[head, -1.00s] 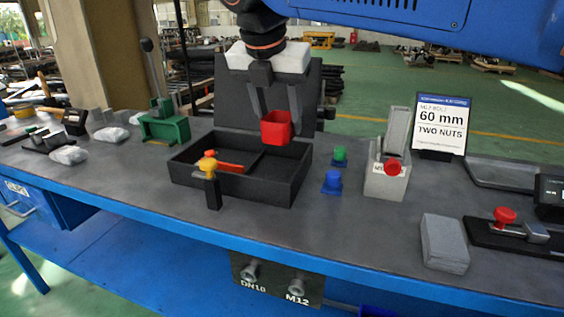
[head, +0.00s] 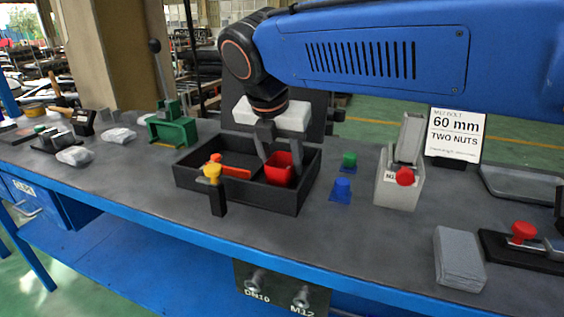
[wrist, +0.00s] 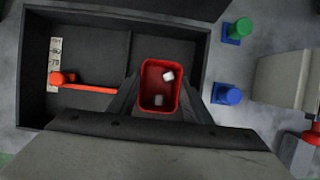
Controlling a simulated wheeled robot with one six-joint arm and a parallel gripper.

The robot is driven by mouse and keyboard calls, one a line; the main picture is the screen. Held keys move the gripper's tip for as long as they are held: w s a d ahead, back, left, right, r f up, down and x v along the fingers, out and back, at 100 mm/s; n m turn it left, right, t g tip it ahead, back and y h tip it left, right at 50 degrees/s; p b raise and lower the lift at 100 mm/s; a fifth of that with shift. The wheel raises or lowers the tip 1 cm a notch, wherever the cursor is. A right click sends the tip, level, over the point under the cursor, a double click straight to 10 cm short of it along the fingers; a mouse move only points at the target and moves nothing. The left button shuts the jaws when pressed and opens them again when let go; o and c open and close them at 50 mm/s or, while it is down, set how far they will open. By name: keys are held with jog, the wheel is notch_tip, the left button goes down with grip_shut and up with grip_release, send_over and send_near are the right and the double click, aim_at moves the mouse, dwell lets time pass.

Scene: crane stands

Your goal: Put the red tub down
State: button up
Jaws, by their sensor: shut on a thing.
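The red tub (head: 281,170) is held between the fingers of my gripper (head: 282,160), down inside the right compartment of the black divided tray (head: 262,203). In the wrist view the red tub (wrist: 159,86) is upright with small whitish pieces inside it, and my gripper (wrist: 158,92) has a finger against each side. Whether the tub's bottom touches the tray floor cannot be told.
The tray's left compartment holds a red-orange bar (head: 232,170). A yellow-topped black post (head: 215,190) stands at its front. Blue (head: 342,190) and green (head: 349,160) pegs and a grey block with a red knob (head: 398,185) stand to the right.

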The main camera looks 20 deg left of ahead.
jog(key=shift+f, duration=0.2)
jog(key=shift+f, duration=0.15)
jog(key=o, duration=1.1)
jog(key=v, duration=1.2)
